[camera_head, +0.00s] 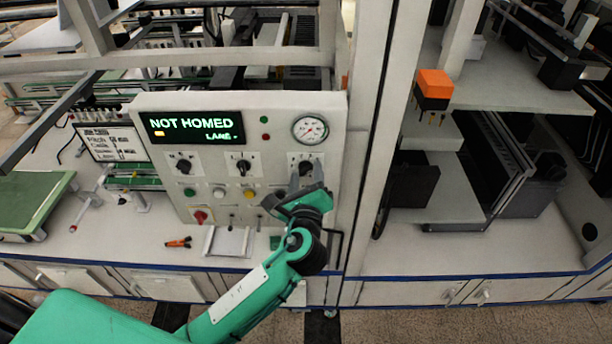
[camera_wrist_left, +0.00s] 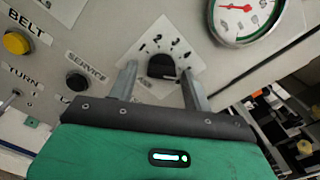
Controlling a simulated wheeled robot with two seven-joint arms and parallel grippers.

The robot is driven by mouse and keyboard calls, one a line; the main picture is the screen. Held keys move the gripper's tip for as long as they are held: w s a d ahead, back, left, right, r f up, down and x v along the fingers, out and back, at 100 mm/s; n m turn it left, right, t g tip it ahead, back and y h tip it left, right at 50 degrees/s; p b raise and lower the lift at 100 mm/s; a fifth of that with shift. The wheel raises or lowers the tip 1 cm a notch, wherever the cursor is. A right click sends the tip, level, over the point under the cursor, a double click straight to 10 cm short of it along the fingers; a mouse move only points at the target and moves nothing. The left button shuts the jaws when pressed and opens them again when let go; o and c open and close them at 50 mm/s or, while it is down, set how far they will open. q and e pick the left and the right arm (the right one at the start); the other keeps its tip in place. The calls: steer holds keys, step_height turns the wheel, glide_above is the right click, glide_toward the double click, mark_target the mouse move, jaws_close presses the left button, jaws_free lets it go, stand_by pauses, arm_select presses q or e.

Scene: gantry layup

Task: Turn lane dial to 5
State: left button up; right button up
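The lane dial (camera_wrist_left: 162,66) is a black knob on a white numbered plate in the left wrist view. In the head view the dial (camera_head: 305,168) is at the right of the control panel (camera_head: 150,107), below the round gauge. My left gripper (camera_head: 306,180) is at the dial. In the left wrist view its two fingers (camera_wrist_left: 158,82) are apart, one on each side of the knob, with gaps showing. Some of the plate's numbers are hidden or too small to read. The display (camera_head: 192,127) reads "NOT HOMED" and "LANE -". My right gripper is not in view.
Two similar knobs (camera_head: 243,167) (camera_head: 183,166) are left of the dial. A gauge (camera_head: 310,129) is just above it. Buttons, including a yellow one (camera_head: 249,193), and small switches are below and left. An orange-handled tool (camera_head: 178,243) lies on the bench. A frame post is right of the panel.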

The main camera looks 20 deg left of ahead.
arm_select(q)
steer(key=b+v, duration=0.6)
steer(key=v, duration=0.7)
steer(key=shift+s, duration=0.4)
steer(key=shift+d+r, duration=0.1)
